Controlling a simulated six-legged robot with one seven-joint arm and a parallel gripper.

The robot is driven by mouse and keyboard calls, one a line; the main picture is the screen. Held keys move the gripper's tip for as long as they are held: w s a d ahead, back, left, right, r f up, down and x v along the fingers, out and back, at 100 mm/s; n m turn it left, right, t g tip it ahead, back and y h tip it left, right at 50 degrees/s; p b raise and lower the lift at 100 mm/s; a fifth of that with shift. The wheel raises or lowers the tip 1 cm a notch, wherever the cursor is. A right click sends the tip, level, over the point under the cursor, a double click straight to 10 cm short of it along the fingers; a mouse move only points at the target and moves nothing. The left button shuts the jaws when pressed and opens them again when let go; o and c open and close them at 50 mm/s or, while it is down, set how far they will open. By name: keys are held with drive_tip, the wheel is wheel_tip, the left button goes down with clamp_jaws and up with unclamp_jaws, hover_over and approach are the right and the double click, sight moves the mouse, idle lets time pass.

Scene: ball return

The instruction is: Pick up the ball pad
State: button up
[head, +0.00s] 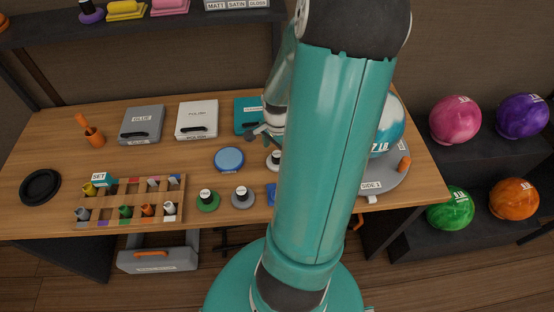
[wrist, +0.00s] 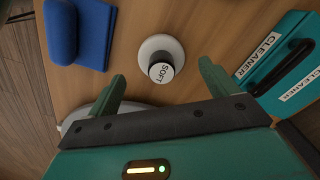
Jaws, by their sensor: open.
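No label reading "ball pad" is visible. In the wrist view, a round white pad (wrist: 158,46) with a black knob marked SOFT lies on the table. It is ahead of my open, empty gripper (wrist: 162,74) and in line with the gap between the fingers. A blue pad (wrist: 94,35) with a raised grip lies to its left. In the head view the white pad (head: 272,163) is just below my gripper (head: 263,133), and the blue pad (head: 271,192) is partly behind my arm. Green (head: 208,203) and grey (head: 243,201) knobbed pads sit to the left.
A teal CLEANER case (wrist: 285,60) is close on the right in the wrist view. A blue round disc (head: 229,158), a divided wooden tray (head: 184,200) and a black ring (head: 41,187) share the table (head: 75,125). A bowling ball (head: 392,125) is behind my arm.

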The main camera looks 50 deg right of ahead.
sight(276, 154)
wheel_tip(276, 154, down, 4)
drive_tip(key=shift+w+a+r, duration=0.15)
drive_tip(key=shift+r, duration=0.1)
drive_tip(key=c, duration=1.1)
drive_tip(key=shift+o, duration=0.2)
drive_tip(key=shift+r, duration=0.15)
